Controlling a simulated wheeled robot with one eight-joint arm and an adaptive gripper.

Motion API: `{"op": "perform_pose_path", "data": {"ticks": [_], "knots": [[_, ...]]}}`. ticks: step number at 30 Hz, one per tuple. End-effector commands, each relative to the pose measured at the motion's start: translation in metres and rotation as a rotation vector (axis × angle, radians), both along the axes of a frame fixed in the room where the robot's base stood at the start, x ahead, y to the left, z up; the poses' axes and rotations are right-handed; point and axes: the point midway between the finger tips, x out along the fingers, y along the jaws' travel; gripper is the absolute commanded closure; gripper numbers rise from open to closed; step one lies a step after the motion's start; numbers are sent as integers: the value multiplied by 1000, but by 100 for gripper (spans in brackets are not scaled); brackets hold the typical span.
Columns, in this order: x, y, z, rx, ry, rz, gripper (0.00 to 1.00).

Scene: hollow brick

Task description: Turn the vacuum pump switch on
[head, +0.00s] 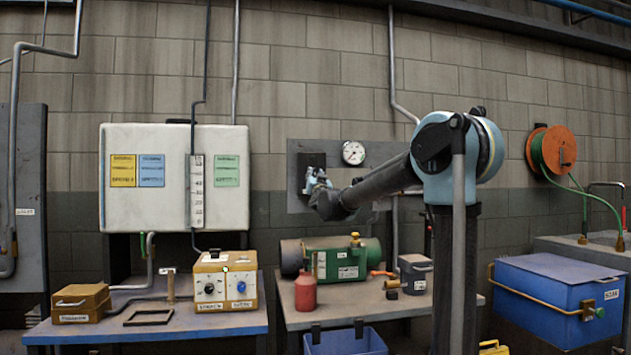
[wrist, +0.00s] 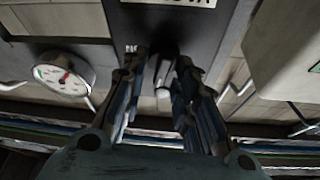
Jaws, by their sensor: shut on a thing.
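The vacuum pump switch is a dark box (head: 318,160) on a grey wall plate, left of a round white gauge (head: 353,152). In the wrist view its dark face (wrist: 185,28) fills the top middle, with a white label cut off at the top edge. A short grey lever (wrist: 163,88) sticks out between my fingers. My gripper (wrist: 163,62) is shut on this lever, one finger on each side. In the head view my gripper (head: 316,182) is at the lower front of the box and hides the lever. The exact angle of the lever is unclear.
A green pump (head: 346,262) and a red bottle (head: 305,291) stand on the table below. A white tank (head: 130,210) hangs to the left. My arm crosses in front of the wall from the right. The gauge (wrist: 64,80) is close beside my fingers.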

Motion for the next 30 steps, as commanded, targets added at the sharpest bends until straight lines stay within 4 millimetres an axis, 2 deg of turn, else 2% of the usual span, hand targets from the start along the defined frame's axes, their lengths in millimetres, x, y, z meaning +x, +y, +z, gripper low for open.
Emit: {"op": "perform_pose_path", "data": {"ticks": [30], "knots": [[1,-6,-4,924,262,-6,97]]}}
